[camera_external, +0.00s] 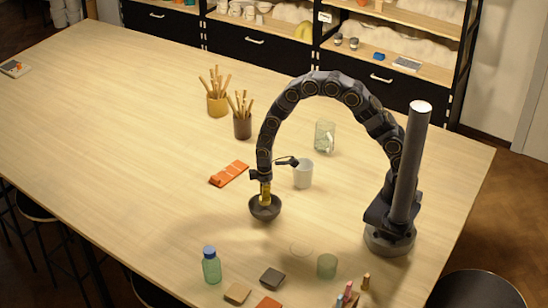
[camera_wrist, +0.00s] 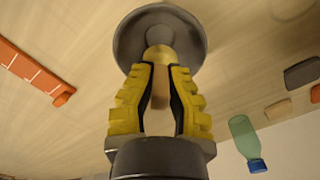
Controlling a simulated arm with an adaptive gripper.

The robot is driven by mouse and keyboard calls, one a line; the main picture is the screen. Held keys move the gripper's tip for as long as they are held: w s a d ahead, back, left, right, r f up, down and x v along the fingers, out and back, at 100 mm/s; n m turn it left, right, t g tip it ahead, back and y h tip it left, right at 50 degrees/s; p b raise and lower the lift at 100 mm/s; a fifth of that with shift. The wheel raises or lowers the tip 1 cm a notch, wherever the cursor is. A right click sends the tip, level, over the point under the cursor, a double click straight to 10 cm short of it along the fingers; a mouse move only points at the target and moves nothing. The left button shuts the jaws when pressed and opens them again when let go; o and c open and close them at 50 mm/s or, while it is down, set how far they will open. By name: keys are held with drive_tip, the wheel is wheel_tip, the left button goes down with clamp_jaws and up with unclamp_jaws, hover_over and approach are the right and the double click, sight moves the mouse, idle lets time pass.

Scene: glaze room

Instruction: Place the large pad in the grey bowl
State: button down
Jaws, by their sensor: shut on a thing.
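The grey bowl (camera_external: 265,211) stands on the table below my gripper (camera_external: 265,187); in the wrist view its rim (camera_wrist: 124,40) shows beyond the fingertips. My gripper, with yellow fingers (camera_wrist: 160,68), points down over the bowl. It is shut on a pale yellow piece (camera_wrist: 160,54), which I take for the large pad. That piece is at the fingertips, over or inside the bowl; whether it touches the bottom cannot be told. In the external view the fingers and bowl mostly hide it.
Near the front lie a tan pad (camera_external: 237,293), a dark pad (camera_external: 272,278) and an orange pad (camera_external: 268,303), beside a green bottle (camera_external: 211,267). A white cup (camera_external: 303,174) stands close behind the bowl. An orange-red strip (camera_external: 229,174) lies to its left. The left table is mostly clear.

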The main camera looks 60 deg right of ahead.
drive_tip(key=shift+f, duration=1.55)
drive_tip(key=c, duration=1.1)
unclamp_jaws()
drive_tip(key=shift+r, duration=0.1)
wheel_tip(320, 180, up, 6)
drive_tip(key=shift+r, duration=0.4)
